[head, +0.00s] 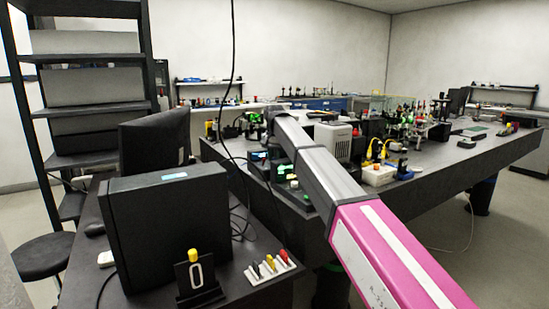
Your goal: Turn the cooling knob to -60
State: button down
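My arm reaches from the lower right to the large dark bench, and its far end is above the small instruments at the bench's near left part. My gripper (271,118) is only a small dark shape there. Its fingers cannot be made out, so I cannot tell whether it is open or shut. Dark instrument boxes with lit displays (284,171) sit just below and beside the arm, partly hidden by it. A cooling knob and its setting are too small or hidden to make out.
A white-grey box (332,141) stands right of the arm on the bench (470,155). Optics crowd the bench's middle. A near desk holds a black case (165,225), a monitor (155,140) and a small rack (270,270). A black cable hangs from above, left of the arm.

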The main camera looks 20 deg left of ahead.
aim_at(274, 158)
jog(key=shift+m, duration=0.4)
jog(key=c, duration=1)
grip_release()
notch_tip(274, 158, up, 11)
jog(key=shift+f, duration=0.1)
jog(key=shift+a, duration=0.1)
